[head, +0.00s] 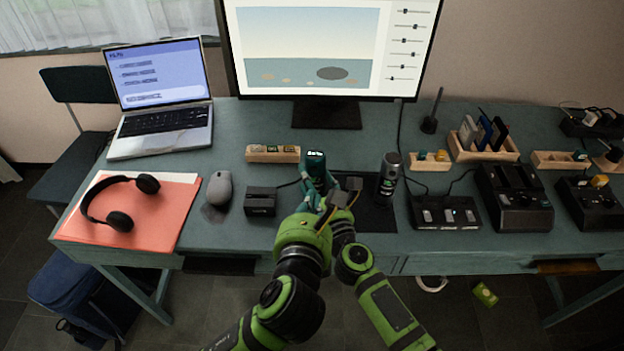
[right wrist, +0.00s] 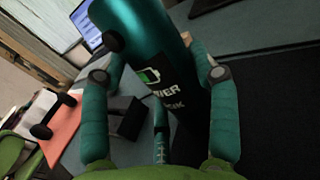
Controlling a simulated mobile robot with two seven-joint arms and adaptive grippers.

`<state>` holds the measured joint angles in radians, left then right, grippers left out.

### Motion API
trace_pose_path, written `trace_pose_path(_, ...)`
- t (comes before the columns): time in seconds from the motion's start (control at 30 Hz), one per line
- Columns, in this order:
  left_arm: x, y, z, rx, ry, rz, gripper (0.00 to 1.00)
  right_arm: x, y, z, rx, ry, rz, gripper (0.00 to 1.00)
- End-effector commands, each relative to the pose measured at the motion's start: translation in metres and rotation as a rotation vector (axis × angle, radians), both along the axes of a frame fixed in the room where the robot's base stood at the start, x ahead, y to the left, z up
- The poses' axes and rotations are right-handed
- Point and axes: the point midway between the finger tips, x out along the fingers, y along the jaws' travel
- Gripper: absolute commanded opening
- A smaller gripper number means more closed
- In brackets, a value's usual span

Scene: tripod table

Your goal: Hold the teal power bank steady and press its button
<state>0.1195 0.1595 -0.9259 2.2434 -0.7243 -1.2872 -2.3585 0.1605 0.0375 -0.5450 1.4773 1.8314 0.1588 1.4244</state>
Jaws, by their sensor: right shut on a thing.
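The teal power bank (head: 316,165) stands upright near the table's middle, its small dark display lit. In the right wrist view the power bank (right wrist: 150,45) fills the space between the teal fingers, with a battery icon and lettering on its face. My right gripper (right wrist: 160,75) is shut on it. My left gripper (head: 311,200) is the lower one in the head view, close in front of the power bank. Its fingertips overlap the right gripper's there, so its opening is unclear. I cannot make out the button.
A black box (head: 261,201) and a grey mouse (head: 218,188) lie to the left. A wooden holder (head: 272,154) is behind. A dark can (head: 388,174) stands to the right, by a black mat (head: 372,214). The monitor (head: 326,114) stands at the back.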

Motion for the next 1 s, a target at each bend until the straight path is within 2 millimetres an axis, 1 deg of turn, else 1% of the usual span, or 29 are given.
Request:
trace_pose_path(0.03,0.0,0.0,0.0,0.0,0.0,0.0,0.0,-0.001,-0.003,-0.007,-0.007,0.011,-0.005,0.73)
trace_pose_path(0.07,0.0,0.0,0.0,0.0,0.0,0.0,0.0,-0.001,-0.003,-0.007,-0.007,0.011,-0.005,0.85)
trace_pose_path(0.1,0.0,0.0,0.0,0.0,0.0,0.0,0.0,-0.001,-0.003,-0.006,-0.006,0.01,-0.005,0.88)
trace_pose_path(0.43,0.0,0.0,0.0,0.0,0.0,0.0,0.0,-0.001,-0.002,-0.003,-0.002,0.003,-0.003,0.88)
trace_pose_path(0.57,0.0,0.0,0.0,0.0,0.0,0.0,0.0,-0.009,-0.005,-0.003,-0.005,0.004,-0.003,0.88)
trace_pose_path(0.67,0.0,0.0,0.0,0.0,0.0,0.0,0.0,-0.024,-0.011,-0.003,-0.005,0.004,-0.001,0.88)
trace_pose_path(0.9,0.0,0.0,0.0,0.0,0.0,0.0,0.0,-0.074,-0.031,-0.004,-0.003,0.008,-0.002,0.88)
trace_pose_path(1.0,0.0,0.0,0.0,0.0,0.0,0.0,0.0,-0.091,-0.037,-0.004,-0.003,0.008,-0.003,0.88)
